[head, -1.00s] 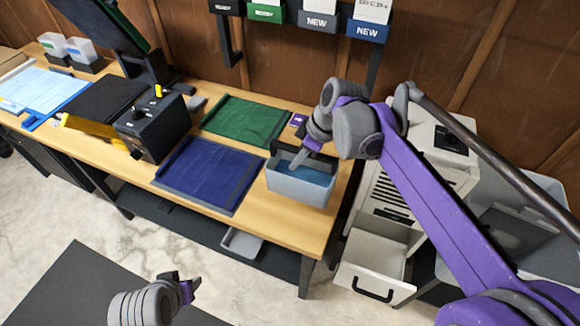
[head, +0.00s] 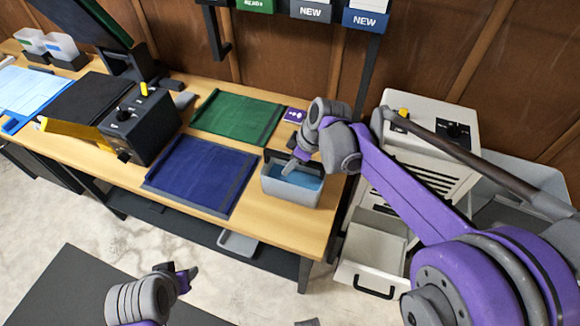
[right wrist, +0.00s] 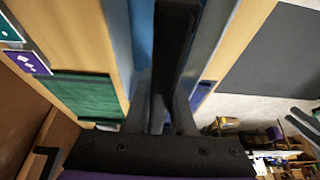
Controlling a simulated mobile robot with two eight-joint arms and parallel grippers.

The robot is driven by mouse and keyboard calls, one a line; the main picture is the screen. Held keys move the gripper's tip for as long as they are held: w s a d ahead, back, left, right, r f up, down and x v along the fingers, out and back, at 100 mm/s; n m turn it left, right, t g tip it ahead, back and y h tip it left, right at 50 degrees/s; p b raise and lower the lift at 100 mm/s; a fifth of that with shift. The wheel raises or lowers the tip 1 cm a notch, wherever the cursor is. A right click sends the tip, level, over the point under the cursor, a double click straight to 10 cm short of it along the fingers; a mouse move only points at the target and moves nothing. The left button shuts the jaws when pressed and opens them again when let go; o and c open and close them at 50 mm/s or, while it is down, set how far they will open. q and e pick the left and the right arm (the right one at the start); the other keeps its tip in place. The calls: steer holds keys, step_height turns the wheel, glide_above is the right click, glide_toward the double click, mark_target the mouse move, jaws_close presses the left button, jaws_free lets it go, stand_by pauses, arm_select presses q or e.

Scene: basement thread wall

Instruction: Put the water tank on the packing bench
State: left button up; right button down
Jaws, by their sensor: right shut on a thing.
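The water tank (head: 290,191) is a grey open-topped bin with blue water and a dark handle. In the head view it is over the right end of the wooden packing bench (head: 285,232) and seems to rest there; its underside is hidden. My right gripper (head: 299,158) is shut on the tank's handle from above. In the right wrist view the dark handle (right wrist: 176,45) runs between the fingers, with the tank's blue inside (right wrist: 146,35) beside it. My left gripper (head: 188,275) is low in front of the bench, away from the tank; its opening is unclear.
A blue mat (head: 200,175) and a green mat (head: 238,117) lie left of the tank. A black box device (head: 142,125) stands farther left. A white cabinet (head: 432,118) with an open drawer (head: 370,277) stands right of the bench, beside a grey bin (head: 525,185).

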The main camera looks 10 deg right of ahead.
steer(key=shift+f, duration=0.5)
steer(key=c, duration=1.2)
jaws_free()
steer(key=shift+f, duration=0.2)
steer(key=o, duration=0.4)
steer(key=shift+o, duration=0.2)
